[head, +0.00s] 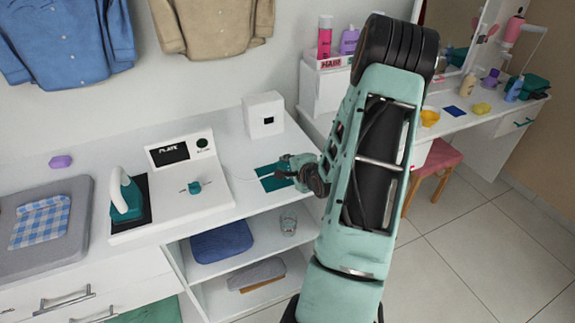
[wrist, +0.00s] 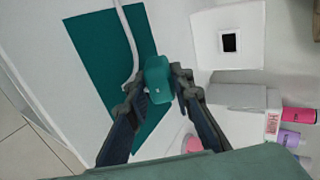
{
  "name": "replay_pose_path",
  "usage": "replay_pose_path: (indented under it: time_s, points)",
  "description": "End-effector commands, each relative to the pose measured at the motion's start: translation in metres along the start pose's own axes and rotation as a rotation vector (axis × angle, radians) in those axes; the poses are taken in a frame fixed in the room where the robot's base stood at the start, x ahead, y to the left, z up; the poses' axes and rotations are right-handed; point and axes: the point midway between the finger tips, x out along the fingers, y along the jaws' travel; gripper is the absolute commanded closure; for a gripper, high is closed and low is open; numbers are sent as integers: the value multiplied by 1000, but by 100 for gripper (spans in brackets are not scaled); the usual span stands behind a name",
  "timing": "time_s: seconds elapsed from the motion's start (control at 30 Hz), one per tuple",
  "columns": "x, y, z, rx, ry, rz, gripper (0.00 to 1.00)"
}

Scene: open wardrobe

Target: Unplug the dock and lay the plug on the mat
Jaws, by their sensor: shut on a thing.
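My gripper (head: 300,172) is over the right end of the white counter. In the wrist view my gripper (wrist: 163,88) is shut on a teal plug (wrist: 158,70), one finger on each side. A white cord (wrist: 131,45) runs from the plug towards the top. The plug is over or on the teal mat (wrist: 105,50), near its edge; I cannot tell if it touches. In the head view the mat (head: 272,170) is partly hidden by my gripper. The white socket box (head: 263,115) has a dark square opening (wrist: 229,42) with nothing in it. The dock (head: 180,165) stands left of the mat.
A teal iron (head: 125,198) stands on the dock's left part. A grey pad with a checked cloth (head: 40,222) lies further left. Bottles (head: 325,38) stand on a white unit behind my arm.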

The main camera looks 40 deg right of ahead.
Motion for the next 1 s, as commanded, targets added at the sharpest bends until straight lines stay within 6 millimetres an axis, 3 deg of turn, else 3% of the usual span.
replay_pose_path:
  time_s: [0.3, 0.33, 0.5, 0.73, 0.83, 1.0]
  points:
    - [2, 2, 0, 0, 0, -1, 100]
    - [2, 2, 0, 0, 0, 0, 78]
    - [2, 2, 0, 0, 0, 0, 59]
    - [1, 3, 0, 0, 0, 1, 59]
    - [1, 3, 0, 0, 0, 2, 48]
    - [1, 3, 0, 0, 0, 2, 47]
